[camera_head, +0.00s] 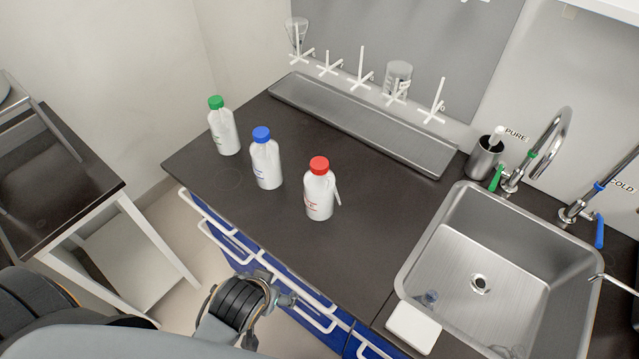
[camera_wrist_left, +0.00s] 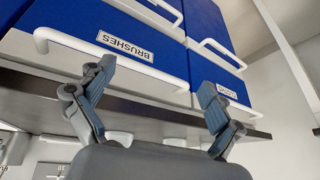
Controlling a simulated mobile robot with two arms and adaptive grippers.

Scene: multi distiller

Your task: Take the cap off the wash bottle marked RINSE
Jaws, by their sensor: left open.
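Three white bottles stand upright on the dark counter in the head view: a green-capped bottle (camera_head: 223,132) at the left, a blue-capped bottle (camera_head: 266,166) in the middle and a red-capped bottle (camera_head: 319,196) at the right. All three caps are on: green (camera_head: 215,102), blue (camera_head: 261,133) and red (camera_head: 319,165). The label print is too small to read, so I cannot tell which is marked RINSE. In the left wrist view my left gripper (camera_wrist_left: 155,88) is open and empty, facing the blue drawers below the counter. My right gripper is out of view.
White drawer handles (camera_wrist_left: 110,55) stick out close to my left gripper. A metal tray (camera_head: 365,130) lies along the counter's back under white pegs. A steel sink (camera_head: 500,270) is at the right, with taps behind it. The counter between bottles and sink is clear.

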